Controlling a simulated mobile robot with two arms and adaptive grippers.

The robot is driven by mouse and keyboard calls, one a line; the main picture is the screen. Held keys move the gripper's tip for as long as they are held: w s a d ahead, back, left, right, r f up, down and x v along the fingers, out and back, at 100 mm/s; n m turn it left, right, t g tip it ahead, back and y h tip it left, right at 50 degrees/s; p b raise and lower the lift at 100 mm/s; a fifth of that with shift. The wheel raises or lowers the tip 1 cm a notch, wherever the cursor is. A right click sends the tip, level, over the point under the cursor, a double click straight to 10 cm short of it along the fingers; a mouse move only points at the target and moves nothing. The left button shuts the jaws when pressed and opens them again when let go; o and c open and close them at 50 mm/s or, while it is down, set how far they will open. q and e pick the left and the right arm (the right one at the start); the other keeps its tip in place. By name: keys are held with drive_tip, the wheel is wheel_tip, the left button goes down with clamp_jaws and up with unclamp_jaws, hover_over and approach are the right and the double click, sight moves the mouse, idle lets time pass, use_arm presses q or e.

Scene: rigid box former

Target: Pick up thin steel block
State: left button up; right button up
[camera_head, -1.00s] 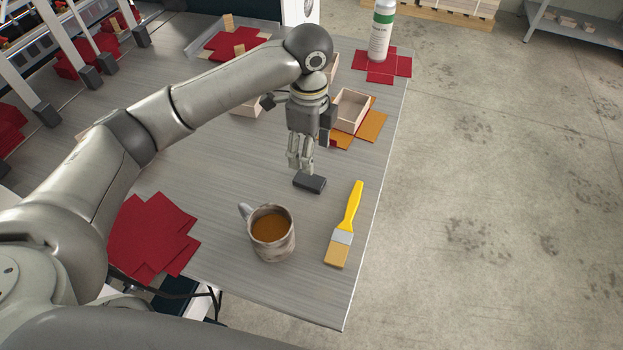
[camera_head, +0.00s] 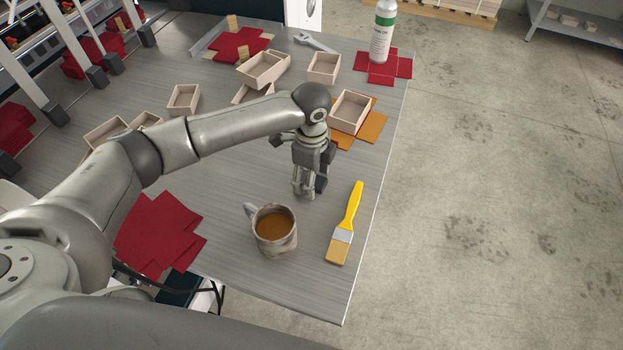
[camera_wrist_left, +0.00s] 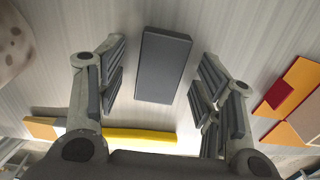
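The thin steel block (camera_wrist_left: 163,66) is a dark grey flat bar lying on the table, seen in the left wrist view between the open fingers of my left gripper (camera_wrist_left: 159,90). There is a gap on both sides, so the fingers do not touch it. In the head view my left gripper (camera_head: 304,191) points down at the table between the mug and the wooden boxes, and it hides the block. My right gripper is not in view.
Small wooden boxes (camera_head: 324,67), a wrench (camera_head: 315,42) and a white bottle (camera_head: 383,30) are farther back. Red sheets (camera_head: 158,233) lie at left. The table's right edge is near.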

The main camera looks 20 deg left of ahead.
use_arm(q)
drive_tip(key=c, duration=1.2)
drive_tip(key=shift+r, duration=0.2)
